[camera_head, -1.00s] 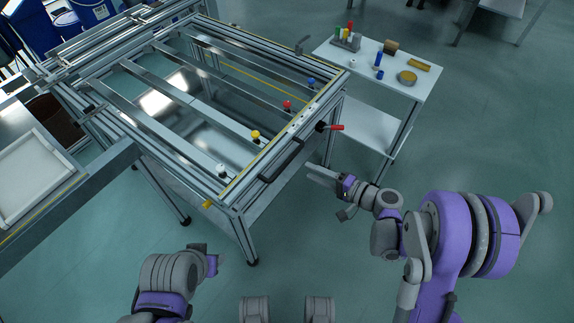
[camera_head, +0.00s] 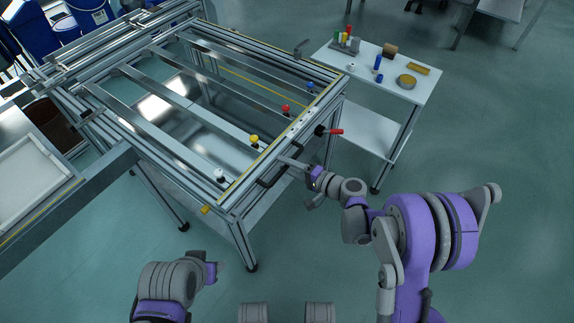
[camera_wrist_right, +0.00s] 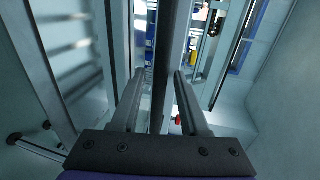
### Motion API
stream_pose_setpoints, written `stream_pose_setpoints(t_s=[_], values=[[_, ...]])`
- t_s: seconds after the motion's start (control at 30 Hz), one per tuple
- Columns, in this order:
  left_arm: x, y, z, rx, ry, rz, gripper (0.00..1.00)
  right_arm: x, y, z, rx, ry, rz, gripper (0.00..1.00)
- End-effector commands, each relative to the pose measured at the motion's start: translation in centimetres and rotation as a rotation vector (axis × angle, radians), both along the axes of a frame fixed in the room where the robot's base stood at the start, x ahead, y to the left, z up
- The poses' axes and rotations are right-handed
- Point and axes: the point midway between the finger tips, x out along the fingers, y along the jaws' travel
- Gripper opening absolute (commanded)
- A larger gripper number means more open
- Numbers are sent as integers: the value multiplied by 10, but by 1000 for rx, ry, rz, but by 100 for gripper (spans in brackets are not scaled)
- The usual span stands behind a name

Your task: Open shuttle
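The shuttle seems to be the slatted frame (camera_head: 190,112) on the aluminium fixture; its edges are hard to tell from the fixture. A black bar handle (camera_head: 268,181) is on the fixture's near side. In the right wrist view the handle (camera_wrist_right: 163,60) runs between the two fingers of my right gripper (camera_wrist_right: 160,100). The fingers are apart, with gaps beside the bar. In the head view my right gripper (camera_head: 292,163) is at the handle. A red-handled lever (camera_head: 332,131) is just right of it. My left arm is at the bottom left; its fingers do not show.
White, yellow, red and blue knobs line the fixture's near edge, including the yellow knob (camera_head: 254,139). A white cart (camera_head: 398,98) with small parts stands at the right. A white tray (camera_head: 35,180) is at the left. The floor before the fixture is clear.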

Motion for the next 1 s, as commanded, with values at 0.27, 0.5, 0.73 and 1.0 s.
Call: stream_pose_setpoints(t_s=[0.27,0.5,0.73,1.0], values=[[0,0,0,0,0,0,50,0,0,0,0,0,0,0],[0,0,0,0,0,0,50,0,0,0,0,0,0,0],[0,0,0,0,0,0,50,0,0,0,0,0,0,0],[0,0,0,0,0,0,50,0,0,0,0,0,0,0]])
